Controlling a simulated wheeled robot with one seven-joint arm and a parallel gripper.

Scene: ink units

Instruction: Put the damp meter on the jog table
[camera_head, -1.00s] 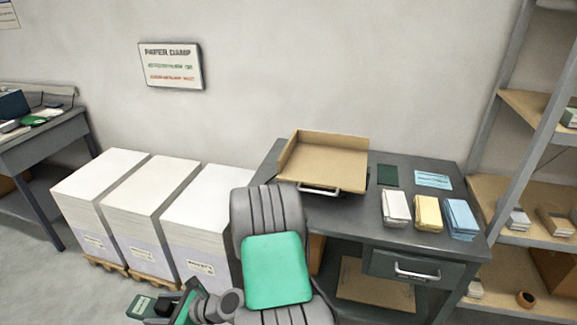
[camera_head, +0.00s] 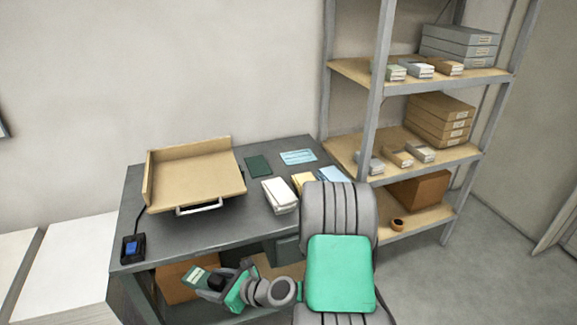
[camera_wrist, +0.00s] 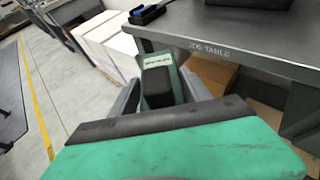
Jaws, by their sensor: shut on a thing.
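The damp meter (camera_head: 195,277) is a small green device with a pale label and a dark part. My gripper (camera_head: 222,287) is shut on it, in front of the jog table and lower than its top. In the wrist view the damp meter (camera_wrist: 156,62) sits between the two fingers, label end outward. The jog table (camera_head: 220,228) is a dark grey desk; its lettered front edge (camera_wrist: 250,58) shows at upper right in the wrist view. The meter is apart from the table. My arm hides the table's right front part.
On the jog table are a tan tray (camera_head: 195,180) with a metal handle, a black box with a blue top (camera_head: 133,249), a dark green card (camera_head: 258,165) and paper packs (camera_head: 279,194). A shelf rack (camera_head: 370,110) stands to the right.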

